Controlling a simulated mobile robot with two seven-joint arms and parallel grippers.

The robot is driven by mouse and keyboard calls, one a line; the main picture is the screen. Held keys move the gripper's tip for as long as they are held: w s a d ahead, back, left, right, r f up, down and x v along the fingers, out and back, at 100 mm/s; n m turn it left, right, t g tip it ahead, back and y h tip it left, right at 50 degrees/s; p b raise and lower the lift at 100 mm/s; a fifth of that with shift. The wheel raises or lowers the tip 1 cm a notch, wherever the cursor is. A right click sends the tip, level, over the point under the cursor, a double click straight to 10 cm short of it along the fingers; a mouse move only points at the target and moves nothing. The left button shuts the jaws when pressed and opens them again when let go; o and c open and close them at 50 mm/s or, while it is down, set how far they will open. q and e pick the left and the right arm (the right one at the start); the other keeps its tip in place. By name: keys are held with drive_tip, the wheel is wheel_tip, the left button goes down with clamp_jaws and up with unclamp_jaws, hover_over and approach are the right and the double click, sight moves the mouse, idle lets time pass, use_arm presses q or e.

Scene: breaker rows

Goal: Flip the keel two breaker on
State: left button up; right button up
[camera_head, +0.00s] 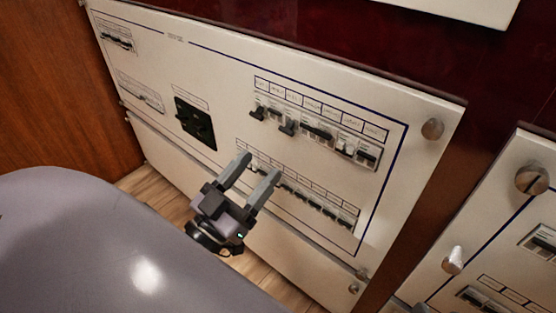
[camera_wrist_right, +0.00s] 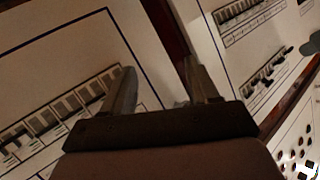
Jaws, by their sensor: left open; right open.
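A white breaker panel (camera_head: 215,62) fills the middle of the head view. It has an upper breaker row (camera_head: 317,131) and a lower breaker row (camera_head: 318,203), with label strips above them. The labels are too small to read, so I cannot tell which breaker is keel two. My left gripper (camera_head: 260,164) is open and empty, its fingers over the left end of the lower row and hiding part of it; contact cannot be told. My right gripper (camera_wrist_right: 162,80) is open and empty in the right wrist view, with a breaker row (camera_wrist_right: 62,112) to its left.
A second panel (camera_head: 510,232) stands at right. Wooden flooring (camera_head: 160,188) shows below.

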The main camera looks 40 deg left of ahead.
sight(286, 131)
use_arm(q)
drive_tip(key=shift+b+x, duration=0.45)
drive_tip(key=shift+x, duration=3.1)
drive_tip(key=c, duration=1.1)
